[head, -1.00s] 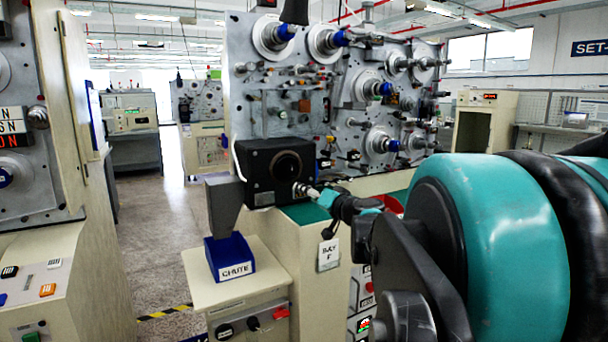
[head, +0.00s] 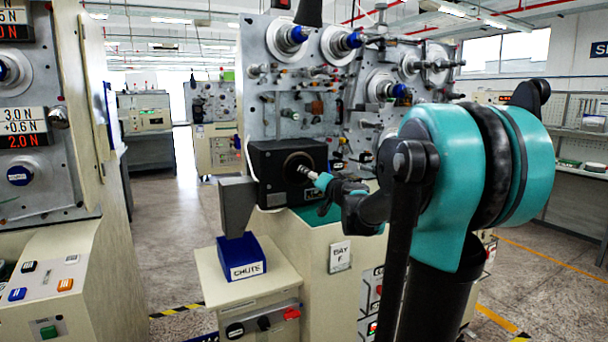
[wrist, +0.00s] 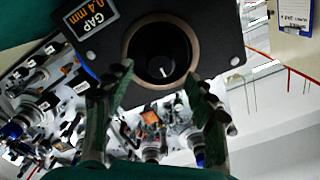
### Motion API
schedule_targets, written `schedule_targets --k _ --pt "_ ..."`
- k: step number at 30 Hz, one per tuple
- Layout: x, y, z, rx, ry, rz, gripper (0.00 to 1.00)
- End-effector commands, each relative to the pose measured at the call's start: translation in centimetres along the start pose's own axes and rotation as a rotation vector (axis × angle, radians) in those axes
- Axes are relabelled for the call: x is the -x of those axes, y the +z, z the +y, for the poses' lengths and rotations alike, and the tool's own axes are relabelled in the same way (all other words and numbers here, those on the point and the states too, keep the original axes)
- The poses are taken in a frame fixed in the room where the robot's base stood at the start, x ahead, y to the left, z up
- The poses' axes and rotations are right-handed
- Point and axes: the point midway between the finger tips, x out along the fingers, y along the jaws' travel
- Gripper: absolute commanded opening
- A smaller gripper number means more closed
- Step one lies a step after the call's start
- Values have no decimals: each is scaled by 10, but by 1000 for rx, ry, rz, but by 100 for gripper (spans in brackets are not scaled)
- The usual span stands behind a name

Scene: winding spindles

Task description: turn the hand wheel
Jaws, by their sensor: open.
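The hand wheel is a dark round part with a white mark in a brown-rimmed opening. It shows in the wrist view (wrist: 161,56) and, smaller, in the head view (head: 298,166). It sits on the face of a black box (head: 268,186), labelled GAP 0.4 mm in the wrist view. My gripper (wrist: 158,78) is open, its two dark fingers apart on either side of the wheel's lower edge. In the head view my gripper (head: 318,180) is just right of the box face. Whether the fingers touch the wheel, I cannot tell.
A blue bin labelled CHUTE (head: 243,257) stands on a cream cabinet (head: 252,288) below the box, under a grey chute (head: 238,205). A panel of spindles (head: 262,100) rises behind. Another machine stands at the left (head: 60,245), with open floor (head: 160,230) between.

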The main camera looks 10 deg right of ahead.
Motion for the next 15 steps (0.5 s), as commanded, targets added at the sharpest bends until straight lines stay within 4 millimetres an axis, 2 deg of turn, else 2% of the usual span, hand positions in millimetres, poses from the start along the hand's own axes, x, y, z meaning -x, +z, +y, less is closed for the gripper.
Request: schedule_targets --k 1,6,10,15 --pt "-10 0 0 0 -1 -1 56" --pt "-35 0 0 0 -1 -1 56" --pt "-47 0 0 0 -1 -1 56" --pt "-53 0 0 0 0 0 56"
